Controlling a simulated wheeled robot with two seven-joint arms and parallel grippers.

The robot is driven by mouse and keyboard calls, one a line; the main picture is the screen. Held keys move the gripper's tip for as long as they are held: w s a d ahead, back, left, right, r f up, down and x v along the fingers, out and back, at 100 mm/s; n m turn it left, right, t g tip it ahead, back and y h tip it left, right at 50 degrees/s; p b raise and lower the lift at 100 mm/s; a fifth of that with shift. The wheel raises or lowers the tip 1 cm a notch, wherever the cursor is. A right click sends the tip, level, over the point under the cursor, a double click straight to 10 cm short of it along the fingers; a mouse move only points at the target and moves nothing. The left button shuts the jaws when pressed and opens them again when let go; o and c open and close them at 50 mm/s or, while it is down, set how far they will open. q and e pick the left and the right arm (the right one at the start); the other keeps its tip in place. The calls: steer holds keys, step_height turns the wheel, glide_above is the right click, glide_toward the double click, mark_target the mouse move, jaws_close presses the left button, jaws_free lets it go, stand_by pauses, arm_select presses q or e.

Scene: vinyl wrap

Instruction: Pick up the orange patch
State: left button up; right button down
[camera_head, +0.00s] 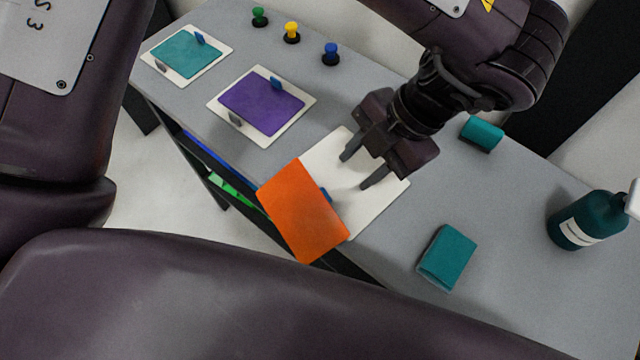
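The orange patch (303,212) is a flat rectangle. It covers the lower left part of a white card (384,205) and extends past the near edge of the grey table. A small blue tab (326,194) shows at its right side. I cannot tell whether the patch lies flat or is raised. The patch appears outside the fingers.
Purple (262,105) and teal (187,54) patches lie on white cards to the left. Green, yellow and blue knobs stand at the back. Teal blocks (447,257) (482,133) and a dark teal bottle (585,220) are on the right. My arm links cover the left and bottom.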

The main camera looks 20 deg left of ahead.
mark_target(327, 194)
arm_select(q)
steer(key=shift+a+f, duration=0.1)
steer(key=shift+f, duration=0.25)
steer(key=x, duration=0.7)
steer(key=shift+s+a+r+p, duration=0.2)
steer(key=shift+s+a+p, duration=0.2)
steer(key=shift+a, duration=0.05)
jaws_close()
steer(key=shift+r, duration=0.1)
